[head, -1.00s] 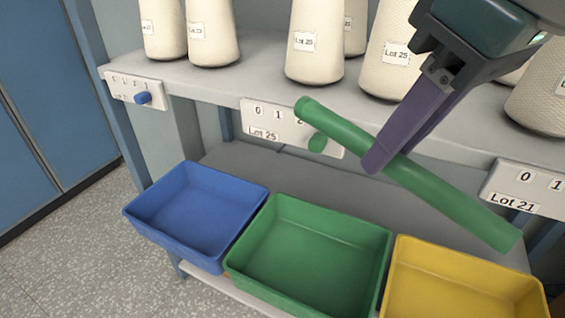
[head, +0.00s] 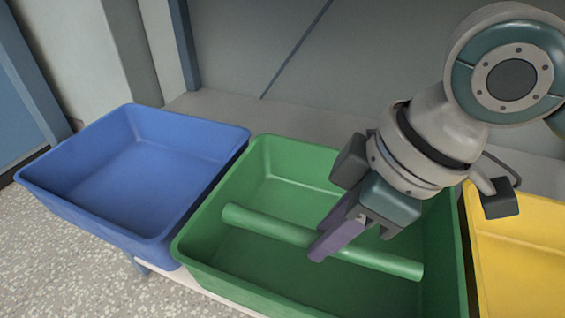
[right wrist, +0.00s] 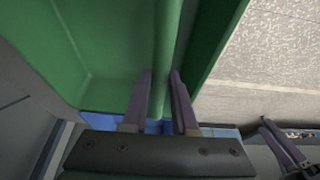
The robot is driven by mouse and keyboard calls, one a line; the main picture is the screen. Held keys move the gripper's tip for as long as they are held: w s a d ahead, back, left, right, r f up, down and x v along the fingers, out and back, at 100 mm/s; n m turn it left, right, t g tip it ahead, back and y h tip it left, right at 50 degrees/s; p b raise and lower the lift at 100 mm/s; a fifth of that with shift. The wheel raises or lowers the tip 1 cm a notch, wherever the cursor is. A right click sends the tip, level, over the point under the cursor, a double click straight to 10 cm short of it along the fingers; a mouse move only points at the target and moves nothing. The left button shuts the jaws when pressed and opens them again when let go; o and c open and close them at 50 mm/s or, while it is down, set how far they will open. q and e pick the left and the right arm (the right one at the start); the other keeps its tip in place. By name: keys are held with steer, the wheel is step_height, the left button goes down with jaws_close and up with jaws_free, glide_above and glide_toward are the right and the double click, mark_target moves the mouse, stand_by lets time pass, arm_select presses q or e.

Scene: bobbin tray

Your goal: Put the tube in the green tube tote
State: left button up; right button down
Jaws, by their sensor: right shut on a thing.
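The green tube (head: 275,228) lies across the inside of the green tube tote (head: 290,152) in the head view, its ends within the walls. My right gripper (head: 328,243) reaches down into the tote and is shut on the tube near its middle. In the right wrist view the tube (right wrist: 166,50) runs between the two purple fingers (right wrist: 160,100), with the tote's green floor (right wrist: 112,35) beside it. I cannot tell whether the tube touches the tote's floor.
A blue tote (head: 150,125) stands to the left of the green one, and a yellow tote (head: 520,240) to its right. Both look empty where they show. Speckled floor (head: 60,250) lies in front at the left.

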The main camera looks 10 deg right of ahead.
steer(key=b, duration=0.4)
glide_above(309, 288)
steer(key=d, duration=0.1)
steer(key=f, duration=0.4)
steer(key=s+f, duration=0.1)
steer(key=f, duration=0.1)
steer(key=shift+d+f, duration=0.1)
steer(key=shift+f, duration=0.1)
step_height(309, 288, down, 4)
steer(key=shift+w+r+b, duration=0.1)
steer(key=shift+r+b, duration=0.1)
steer(key=shift+b, duration=0.8)
steer(key=shift+r, duration=0.15)
steer(key=c, duration=1.2)
jaws_free()
steer(key=o, duration=0.5)
